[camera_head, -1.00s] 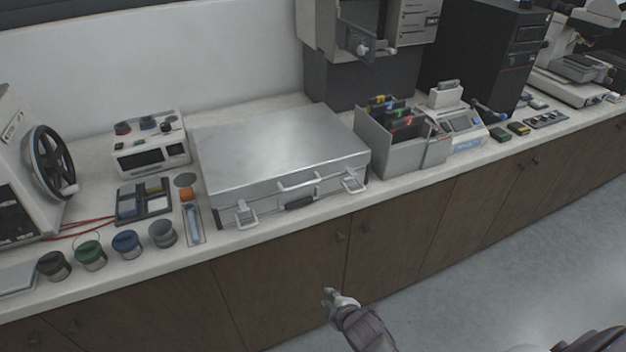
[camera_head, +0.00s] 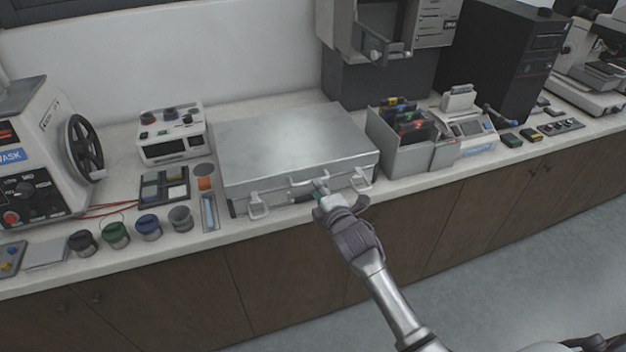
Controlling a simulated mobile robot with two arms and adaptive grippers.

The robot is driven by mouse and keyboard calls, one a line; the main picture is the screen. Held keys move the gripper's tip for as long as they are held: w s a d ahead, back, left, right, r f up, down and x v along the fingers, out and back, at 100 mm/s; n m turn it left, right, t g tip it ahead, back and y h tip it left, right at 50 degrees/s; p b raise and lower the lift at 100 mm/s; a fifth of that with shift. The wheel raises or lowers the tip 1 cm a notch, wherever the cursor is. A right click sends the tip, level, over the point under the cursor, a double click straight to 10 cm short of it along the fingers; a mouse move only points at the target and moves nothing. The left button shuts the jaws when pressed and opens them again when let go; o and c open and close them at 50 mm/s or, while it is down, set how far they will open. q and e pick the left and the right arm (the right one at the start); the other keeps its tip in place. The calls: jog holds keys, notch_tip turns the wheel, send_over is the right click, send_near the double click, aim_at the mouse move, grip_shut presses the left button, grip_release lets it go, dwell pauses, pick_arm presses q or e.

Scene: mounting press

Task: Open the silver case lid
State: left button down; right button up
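The silver case (camera_head: 298,146) lies flat on the white counter with its lid down. Its front has two latches, a left latch (camera_head: 257,206) and a right latch (camera_head: 363,180), and a handle (camera_head: 305,178) between them. My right gripper (camera_head: 319,190) is at the middle of the case front, at the handle. Its fingers are small and overlap the handle, so I cannot tell whether they are open, shut or touching it. My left gripper is not in view.
A control box (camera_head: 172,134) is behind left. The wall rises behind; a machine (camera_head: 377,60) overhangs behind right.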

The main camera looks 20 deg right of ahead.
jog(key=shift+x, duration=2.45)
grip_shut()
